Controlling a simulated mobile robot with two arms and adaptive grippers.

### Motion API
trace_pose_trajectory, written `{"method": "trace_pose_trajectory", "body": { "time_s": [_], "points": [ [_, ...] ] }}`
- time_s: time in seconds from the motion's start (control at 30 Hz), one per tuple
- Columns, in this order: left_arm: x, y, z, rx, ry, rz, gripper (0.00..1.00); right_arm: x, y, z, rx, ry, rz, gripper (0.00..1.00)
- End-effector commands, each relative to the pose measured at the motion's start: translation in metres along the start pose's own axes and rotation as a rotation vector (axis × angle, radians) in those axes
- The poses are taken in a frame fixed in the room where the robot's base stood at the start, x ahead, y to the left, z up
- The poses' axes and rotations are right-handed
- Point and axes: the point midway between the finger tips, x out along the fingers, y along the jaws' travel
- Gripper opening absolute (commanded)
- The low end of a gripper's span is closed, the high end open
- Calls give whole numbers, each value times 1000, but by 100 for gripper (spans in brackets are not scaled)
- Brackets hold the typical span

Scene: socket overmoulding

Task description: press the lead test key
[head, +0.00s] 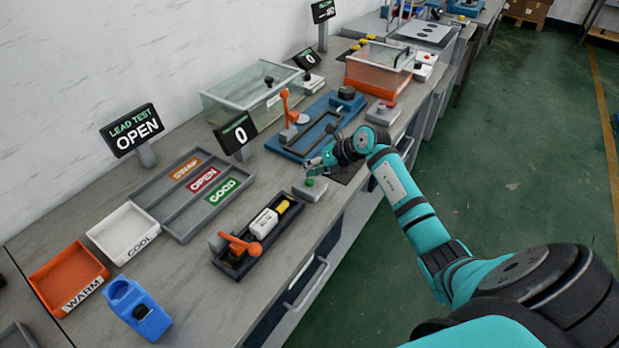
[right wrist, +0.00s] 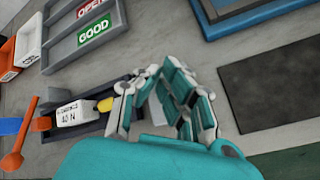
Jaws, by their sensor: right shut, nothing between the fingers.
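A small grey box with a round green key (head: 310,182) sits near the front edge of the bench in the head view. My right gripper (head: 313,163) is shut and empty, just behind and above this key; I cannot tell whether it touches it. The right wrist view shows the shut fingers (right wrist: 163,78), with the green key not visible. The lead test display (head: 133,130) reads "LEAD TEST OPEN". A dark fixture (head: 237,262) left of the key holds a white block marked 40 N (right wrist: 80,112) with a yellow end and an orange lever. My left gripper is not in view.
White COOL (head: 126,232) and orange WARM (head: 68,278) bins stand left. A blue fixture (head: 290,152) lies behind my gripper, a dark mat (right wrist: 280,90) beside it.

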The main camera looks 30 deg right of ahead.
Motion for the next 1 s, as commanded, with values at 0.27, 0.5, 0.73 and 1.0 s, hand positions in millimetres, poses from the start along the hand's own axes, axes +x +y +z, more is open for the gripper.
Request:
{"method": "trace_pose_trajectory", "body": {
  "time_s": [0.27, 0.5, 0.73, 1.0],
  "points": [
    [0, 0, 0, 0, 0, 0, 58, 0, 0, 0, 0, -1, 0, 0],
    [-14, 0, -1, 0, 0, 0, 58, -12, 8, 9, -2, -2, -1, 0],
    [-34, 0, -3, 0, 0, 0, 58, -28, 20, 21, -1, -2, 0, 0],
    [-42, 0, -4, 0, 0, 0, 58, -36, 26, 26, 1, -1, 0, 0]
  ]
}}
